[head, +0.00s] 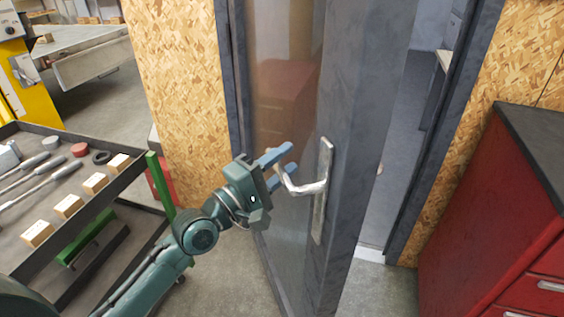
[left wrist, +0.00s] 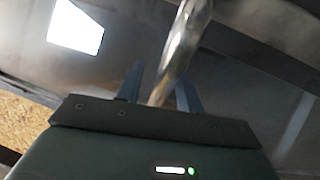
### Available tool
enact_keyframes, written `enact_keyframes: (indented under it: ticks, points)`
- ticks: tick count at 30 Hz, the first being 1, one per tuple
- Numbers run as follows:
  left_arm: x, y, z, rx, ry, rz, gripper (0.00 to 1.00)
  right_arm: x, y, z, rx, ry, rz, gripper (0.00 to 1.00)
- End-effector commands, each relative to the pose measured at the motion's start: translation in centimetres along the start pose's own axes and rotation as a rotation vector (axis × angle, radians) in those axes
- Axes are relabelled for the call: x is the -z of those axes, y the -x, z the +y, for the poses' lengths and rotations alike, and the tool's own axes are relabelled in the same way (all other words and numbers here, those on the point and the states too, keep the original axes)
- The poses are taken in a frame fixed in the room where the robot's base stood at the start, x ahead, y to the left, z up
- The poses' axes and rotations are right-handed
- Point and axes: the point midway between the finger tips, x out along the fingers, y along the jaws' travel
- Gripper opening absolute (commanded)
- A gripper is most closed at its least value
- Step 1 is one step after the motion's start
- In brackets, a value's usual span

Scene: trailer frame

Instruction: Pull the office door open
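The office door (head: 345,120) is grey with a tall glass panel and stands partly open, its handle edge swung out from the frame. A gap shows to its right. The silver lever handle (head: 303,188) sits on a long plate on the door's right stile. My left gripper (head: 281,164) is at the lever's free end, one blue finger on each side of it. In the left wrist view the lever (left wrist: 178,55) passes between the fingers of the left gripper (left wrist: 161,88), with a small gap beside the left finger. My right gripper is not in view.
The dark door frame (head: 455,120) is at the right, with a red cabinet (head: 490,210) beside it. A tool cart (head: 110,210) with blocks and tools stands at the left, near my left arm. Bare floor shows below the door.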

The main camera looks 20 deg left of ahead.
Motion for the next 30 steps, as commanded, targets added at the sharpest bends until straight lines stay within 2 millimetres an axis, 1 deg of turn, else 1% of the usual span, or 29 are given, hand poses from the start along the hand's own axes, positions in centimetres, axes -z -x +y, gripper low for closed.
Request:
enact_keyframes:
  ticks: [1, 2, 13, 30]
  points:
    - [0.0, 0.02, 0.0, 0.0, 0.0, 0.0, 0.32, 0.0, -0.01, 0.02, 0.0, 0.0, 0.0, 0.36]
    - [0.01, 0.02, 0.01, 0.0, 0.0, 0.0, 0.3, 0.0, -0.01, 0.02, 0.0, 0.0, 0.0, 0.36]
    - [0.02, 0.03, 0.08, -0.002, 0.0, 0.0, 0.0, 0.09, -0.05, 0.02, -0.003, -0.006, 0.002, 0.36]
    - [-0.01, 0.14, 0.28, -0.005, -0.001, 0.0, 0.0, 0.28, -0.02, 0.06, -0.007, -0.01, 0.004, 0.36]
